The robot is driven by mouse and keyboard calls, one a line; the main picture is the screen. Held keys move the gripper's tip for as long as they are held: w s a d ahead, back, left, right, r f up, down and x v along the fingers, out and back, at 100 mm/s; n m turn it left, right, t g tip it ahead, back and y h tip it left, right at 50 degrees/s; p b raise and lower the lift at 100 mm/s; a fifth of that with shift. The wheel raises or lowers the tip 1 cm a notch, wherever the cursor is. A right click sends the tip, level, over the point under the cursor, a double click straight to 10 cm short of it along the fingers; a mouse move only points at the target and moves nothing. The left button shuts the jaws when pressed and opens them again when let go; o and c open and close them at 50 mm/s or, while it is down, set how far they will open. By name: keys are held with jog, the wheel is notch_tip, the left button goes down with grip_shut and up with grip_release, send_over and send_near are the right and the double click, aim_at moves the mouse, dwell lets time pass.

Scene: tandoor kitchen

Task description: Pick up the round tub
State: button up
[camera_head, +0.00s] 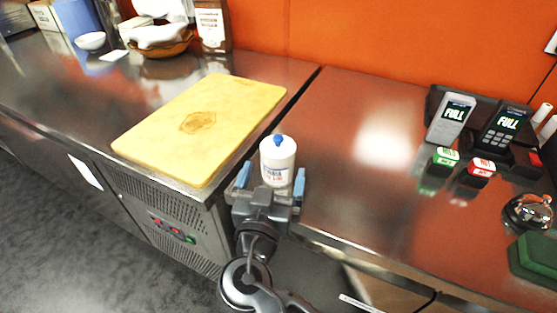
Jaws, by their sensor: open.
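The round tub (278,158) is a white cylinder with a blue knob on top and a printed label. It stands upright near the front edge of the metal counter, right of the yellow cutting board. My gripper (271,180) is open at the front edge, with one blue-tipped finger on each side of the tub's lower part. The tub's base is hidden behind the gripper, and I cannot tell whether the fingers touch it.
The yellow cutting board (204,122) lies close on the left. Card terminals (451,117), small green and red boxes (481,167), a bell (529,212) and a green block (536,256) stand at the right. A basket (160,46) is at the back left. The middle right counter is clear.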

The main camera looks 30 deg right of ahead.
aim_at(275, 169)
jog(key=x, duration=0.1)
jog(key=p+x, duration=0.1)
jog(key=x, duration=0.1)
jog(key=shift+w+d+r+p, duration=0.25)
jog(key=shift+r+p, duration=0.05)
jog(key=shift+r, duration=0.05)
jog(key=shift+w+d+f, duration=0.1)
jog(key=shift+w+d, duration=0.3)
jog(key=shift+w, duration=0.1)
jog(key=shift+c, duration=0.2)
jog(key=c, duration=1.1)
jog(key=shift+c, duration=0.2)
